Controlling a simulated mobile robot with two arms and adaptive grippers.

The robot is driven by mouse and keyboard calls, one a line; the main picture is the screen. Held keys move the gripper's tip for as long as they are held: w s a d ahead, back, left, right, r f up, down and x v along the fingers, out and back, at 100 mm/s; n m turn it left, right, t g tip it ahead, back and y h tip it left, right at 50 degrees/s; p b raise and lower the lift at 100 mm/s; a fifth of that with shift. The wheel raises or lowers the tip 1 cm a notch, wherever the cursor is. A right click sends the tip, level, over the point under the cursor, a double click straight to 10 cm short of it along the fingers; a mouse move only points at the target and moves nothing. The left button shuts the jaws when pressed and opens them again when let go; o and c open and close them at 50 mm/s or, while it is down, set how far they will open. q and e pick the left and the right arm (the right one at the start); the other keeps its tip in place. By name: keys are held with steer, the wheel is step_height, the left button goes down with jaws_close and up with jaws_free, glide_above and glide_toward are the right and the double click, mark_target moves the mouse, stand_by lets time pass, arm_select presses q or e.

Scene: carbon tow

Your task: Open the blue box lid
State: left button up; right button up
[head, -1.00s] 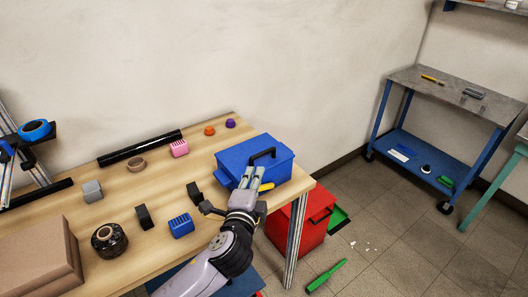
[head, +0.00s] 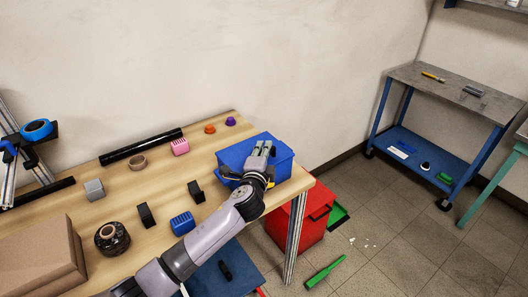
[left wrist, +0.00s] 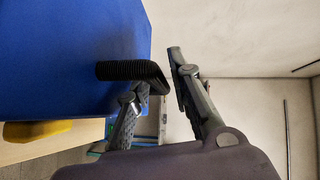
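The blue box (head: 233,157) stands on the right end of the wooden table, with its lid down. My left gripper (head: 261,149) is over the lid and hides the handle in the head view. In the left wrist view the blue lid (left wrist: 70,55) fills the left side. The black ribbed handle (left wrist: 130,71) reaches into the gap between my left fingers (left wrist: 160,75), which are apart. I cannot tell whether either finger touches the handle. A yellow latch (left wrist: 35,129) shows on the box's side. My right gripper is not in view.
The wooden table (head: 130,185) also holds a blue ribbed block (head: 182,223), black blocks, a tape roll (head: 111,238) and a cardboard box (head: 40,258). A red bin (head: 290,232) stands on the floor by the table's right end. Free wall space lies behind the box.

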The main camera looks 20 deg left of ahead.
arm_select(q)
steer(key=shift+c, duration=0.2)
jaws_close()
stand_by(0.5)
